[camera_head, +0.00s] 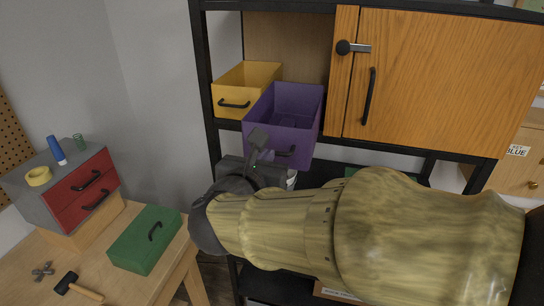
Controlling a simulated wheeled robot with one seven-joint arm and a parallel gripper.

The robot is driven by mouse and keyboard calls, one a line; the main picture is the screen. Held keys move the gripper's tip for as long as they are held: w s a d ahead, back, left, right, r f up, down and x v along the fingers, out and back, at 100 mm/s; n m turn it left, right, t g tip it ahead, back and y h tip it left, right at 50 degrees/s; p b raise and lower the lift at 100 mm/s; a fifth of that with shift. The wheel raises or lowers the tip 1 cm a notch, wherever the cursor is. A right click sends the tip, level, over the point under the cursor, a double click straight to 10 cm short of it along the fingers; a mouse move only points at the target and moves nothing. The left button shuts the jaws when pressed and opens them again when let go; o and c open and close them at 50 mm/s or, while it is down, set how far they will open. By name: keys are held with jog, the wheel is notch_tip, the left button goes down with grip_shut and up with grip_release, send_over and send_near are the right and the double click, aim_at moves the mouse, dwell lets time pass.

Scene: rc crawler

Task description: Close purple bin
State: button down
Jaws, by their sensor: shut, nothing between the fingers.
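The purple bin (299,108) is an open-topped drawer-like box with a dark handle (286,152) on its front. It sticks out of the black shelf, farther forward than the yellow bin beside it, and looks empty. My gripper (257,139) is at the lower left of the bin's front, its dark fingers overlapping the front face in the picture. The gripper is shut with nothing in it. I cannot tell whether it touches the bin. My arm hides the area below the bin.
A yellow bin (238,101) sits left of the purple one. A wooden cabinet door (430,80) is at the right. A workbench (105,275) at lower left bears a red drawer box (85,190), a green box (140,247) and a hammer (78,288).

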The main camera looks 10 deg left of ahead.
aim_at(275, 130)
jog(key=r+b+x, duration=0.1)
jog(key=b+x, duration=0.1)
jog(key=x, duration=0.4)
jog(key=r+b+x, duration=0.1)
jog(key=x, duration=0.5)
jog(key=r+b+x, duration=0.1)
jog(key=b+x, duration=0.1)
jog(key=x, duration=0.5)
jog(key=shift+w+r+b, duration=0.25)
jog(key=shift+w+b, duration=0.05)
jog(key=shift+b, duration=0.05)
jog(key=shift+w+d, duration=0.1)
jog(key=shift+w, duration=0.1)
jog(key=shift+r, duration=0.3)
jog(key=shift+s, duration=0.15)
jog(key=shift+s+b, duration=0.35)
jog(key=b+v, duration=0.3)
jog(key=v, duration=1)
jog(key=shift+s, duration=0.15)
